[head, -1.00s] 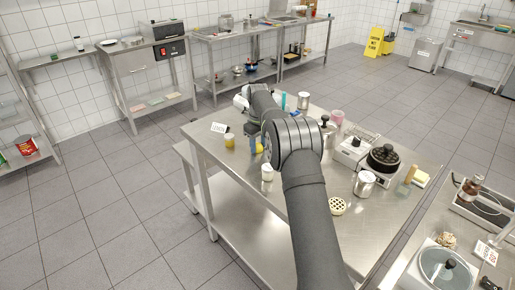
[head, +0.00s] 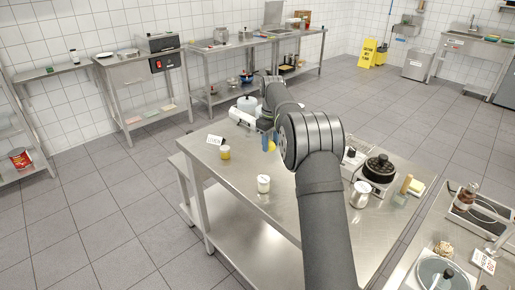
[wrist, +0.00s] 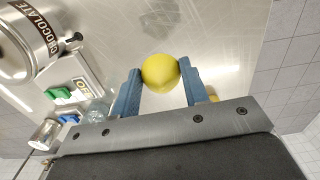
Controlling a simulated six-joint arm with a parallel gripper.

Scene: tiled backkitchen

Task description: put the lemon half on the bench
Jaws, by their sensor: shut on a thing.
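The lemon half (wrist: 160,71) is a round yellow piece in the wrist view. My gripper (wrist: 161,78) has its two blue fingers on either side of it and is shut on it. Behind the lemon half is the brushed steel top of the bench (wrist: 215,45); I cannot tell how much gap lies between them. In the head view the bench (head: 235,185) stands in the middle. My gripper (head: 268,142) is over its far part there, with a blue finger and a little yellow showing; my arm hides most of it.

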